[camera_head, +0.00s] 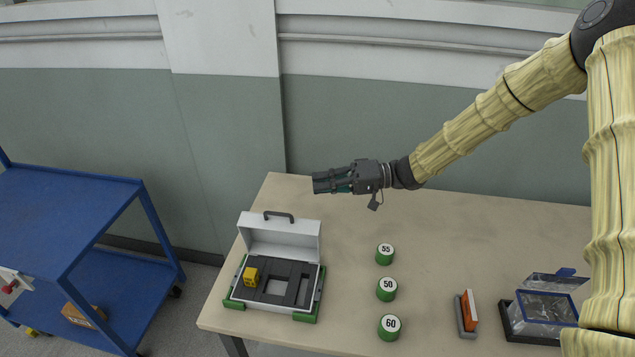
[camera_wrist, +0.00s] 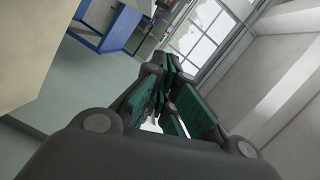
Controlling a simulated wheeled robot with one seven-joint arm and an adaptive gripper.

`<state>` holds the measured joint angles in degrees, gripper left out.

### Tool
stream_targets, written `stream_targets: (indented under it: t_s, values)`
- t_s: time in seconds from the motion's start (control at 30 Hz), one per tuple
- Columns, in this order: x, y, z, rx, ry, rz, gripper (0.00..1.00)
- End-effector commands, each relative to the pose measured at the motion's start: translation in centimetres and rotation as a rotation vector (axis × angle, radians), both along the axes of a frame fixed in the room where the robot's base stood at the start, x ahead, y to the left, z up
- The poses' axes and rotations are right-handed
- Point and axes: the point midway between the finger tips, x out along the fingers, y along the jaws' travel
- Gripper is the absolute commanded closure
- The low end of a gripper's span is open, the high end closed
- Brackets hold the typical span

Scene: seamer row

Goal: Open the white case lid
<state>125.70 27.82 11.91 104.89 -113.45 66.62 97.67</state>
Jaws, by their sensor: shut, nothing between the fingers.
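The white case (camera_head: 282,262) stands at the left end of the table. Its white lid (camera_head: 279,238) is raised at the back, with a dark handle (camera_head: 279,215) on its top edge. The case has green corners and a dark inner tray with a yellow block (camera_head: 251,277) at the left inside it. My gripper (camera_head: 316,184) is above the table behind and to the right of the lid, apart from it, pointing left. It is shut and empty. In the wrist view my gripper's green-padded fingers (camera_wrist: 172,100) show, and the case is not visible.
Green-and-white cylinders marked 55 (camera_head: 385,254), 50 (camera_head: 387,289) and 60 (camera_head: 389,327) stand right of the case. An orange-and-grey object (camera_head: 466,313) and a clear open box (camera_head: 545,308) are farther right. A blue cart (camera_head: 70,215) stands left. The table's back middle (camera_head: 450,215) is clear.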

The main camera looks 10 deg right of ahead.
Motion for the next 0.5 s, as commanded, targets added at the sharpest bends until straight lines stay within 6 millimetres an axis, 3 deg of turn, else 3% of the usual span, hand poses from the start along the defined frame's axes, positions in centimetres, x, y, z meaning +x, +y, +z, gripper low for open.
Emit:
stream_targets:
  t_s: [0.47,0.5]
  values:
    - [0.5,7.7,-0.4,0.002,0.002,0.000,1.00]
    - [-0.2,7.6,-0.6,0.003,0.005,-0.003,1.00]
